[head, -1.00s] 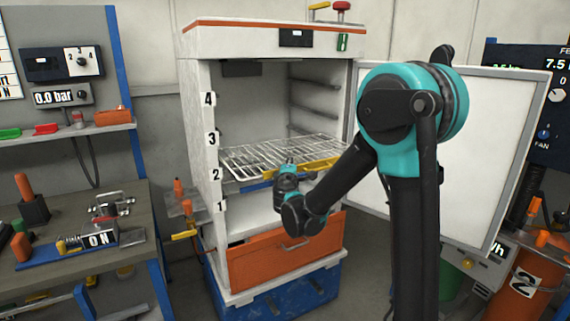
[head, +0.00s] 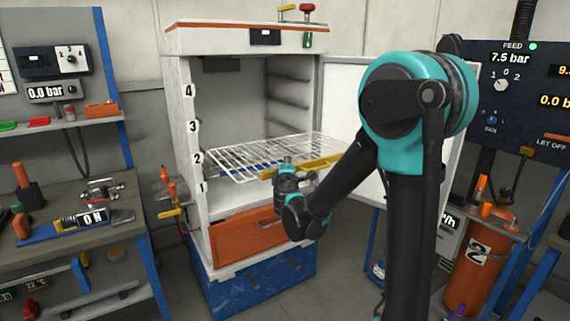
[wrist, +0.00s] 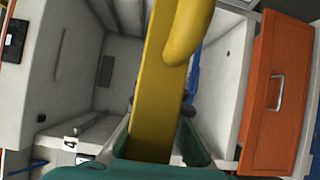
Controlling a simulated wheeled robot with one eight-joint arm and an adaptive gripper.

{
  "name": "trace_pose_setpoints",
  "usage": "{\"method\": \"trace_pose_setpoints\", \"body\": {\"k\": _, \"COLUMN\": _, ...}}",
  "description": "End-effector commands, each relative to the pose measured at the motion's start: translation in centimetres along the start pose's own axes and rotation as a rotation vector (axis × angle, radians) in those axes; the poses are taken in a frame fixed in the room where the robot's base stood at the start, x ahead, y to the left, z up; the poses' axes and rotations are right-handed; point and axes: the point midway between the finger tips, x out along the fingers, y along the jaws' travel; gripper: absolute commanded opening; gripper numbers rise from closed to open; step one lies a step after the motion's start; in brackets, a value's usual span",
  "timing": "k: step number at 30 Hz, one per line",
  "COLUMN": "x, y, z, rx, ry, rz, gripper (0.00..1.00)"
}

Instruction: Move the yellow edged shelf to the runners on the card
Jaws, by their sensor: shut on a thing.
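The yellow edged shelf is a white wire grid (head: 245,158) with a yellow front bar (head: 318,163). It sits level in front of the white cabinet's (head: 240,40) opening at about the height of number 2. Its right end reaches past the cabinet's right edge. My gripper (head: 287,166) is shut on the yellow bar. In the wrist view the yellow bar (wrist: 155,85) runs up from between my jaws (wrist: 158,145). Whether the grid's rear rests on runners I cannot tell. Side runners (head: 290,105) show on the inner right wall. I see no readable card.
A blue strip (head: 262,165) shows behind the grid. The cabinet door (head: 345,100) stands open at right. An orange drawer (head: 250,236) is below, above a blue base (head: 265,285). A workbench (head: 75,205) stands left and an orange cylinder (head: 475,265) right.

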Motion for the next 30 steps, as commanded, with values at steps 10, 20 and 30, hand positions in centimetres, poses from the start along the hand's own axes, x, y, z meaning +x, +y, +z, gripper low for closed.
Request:
{"method": "trace_pose_setpoints", "body": {"k": 10, "x": -0.1, "y": 0.7, "z": 0.1, "rx": -0.001, "ry": 0.0, "rz": 0.0, "gripper": 0.0}}
{"method": "trace_pose_setpoints", "body": {"k": 20, "x": 0.0, "y": 1.6, "z": 0.1, "rx": -0.001, "ry": 0.0, "rz": 0.0, "gripper": 0.0}}
{"method": "trace_pose_setpoints", "body": {"k": 30, "x": -0.1, "y": 2.5, "z": 0.1, "rx": -0.001, "ry": 0.0, "rz": 0.0, "gripper": 0.0}}
